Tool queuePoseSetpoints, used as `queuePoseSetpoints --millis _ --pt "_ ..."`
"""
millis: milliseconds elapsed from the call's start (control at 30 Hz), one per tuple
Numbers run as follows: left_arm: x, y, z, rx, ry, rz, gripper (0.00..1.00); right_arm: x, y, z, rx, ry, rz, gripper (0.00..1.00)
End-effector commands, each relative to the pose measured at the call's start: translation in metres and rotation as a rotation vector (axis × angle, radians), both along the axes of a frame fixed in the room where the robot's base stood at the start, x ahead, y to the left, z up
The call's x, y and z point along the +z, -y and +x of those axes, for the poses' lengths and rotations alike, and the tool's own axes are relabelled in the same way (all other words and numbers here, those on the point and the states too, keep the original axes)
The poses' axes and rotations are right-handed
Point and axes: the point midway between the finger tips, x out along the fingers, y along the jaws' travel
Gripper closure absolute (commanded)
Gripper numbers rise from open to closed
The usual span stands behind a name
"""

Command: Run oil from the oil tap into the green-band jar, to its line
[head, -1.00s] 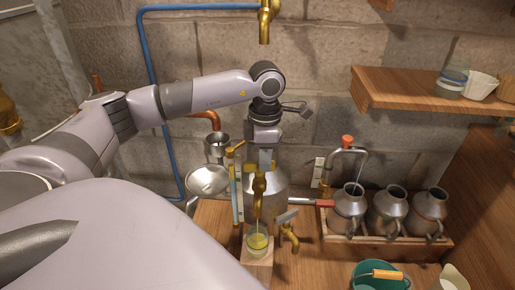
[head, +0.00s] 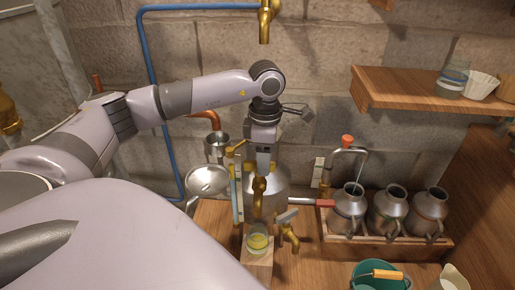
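The oil tap (head: 259,187) is brass and sits at the front of the steel vessel (head: 279,188). Below its spout a small glass jar (head: 258,240) stands upright on a wooden block (head: 257,267). The jar holds yellow-green oil in its lower part; its band and line are too small to make out. No stream shows between spout and jar. My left gripper (head: 263,166) points down just above the oil tap, its fingers close to the tap's top. Whether they touch the handle or are shut cannot be told. My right gripper is not in view.
A second brass tap (head: 290,238) is right of the jar. Several metal jugs (head: 387,211) fill a wooden tray at right. A green bucket (head: 378,277) is in front. A wooden shelf (head: 420,98) juts out above.

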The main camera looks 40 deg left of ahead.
Motion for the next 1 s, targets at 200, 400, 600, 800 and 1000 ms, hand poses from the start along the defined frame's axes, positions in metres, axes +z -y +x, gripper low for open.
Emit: queuePoseSetpoints --millis 200,400,600,800,1000 --pt "0.004 0.000 0.000 0.001 0.001 -0.001 0.55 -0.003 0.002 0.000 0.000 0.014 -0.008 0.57" --pt "0.041 0.000 0.001 0.001 0.003 -0.001 0.55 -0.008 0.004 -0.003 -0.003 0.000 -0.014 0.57" --pt "0.066 0.000 0.001 0.001 0.003 0.000 0.55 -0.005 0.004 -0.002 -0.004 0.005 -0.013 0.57" --pt "0.072 0.000 0.000 0.000 0.000 0.000 0.55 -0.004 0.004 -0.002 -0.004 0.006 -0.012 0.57" --pt "0.068 0.008 0.000 -0.010 -0.004 -0.026 0.55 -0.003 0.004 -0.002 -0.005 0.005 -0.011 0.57"
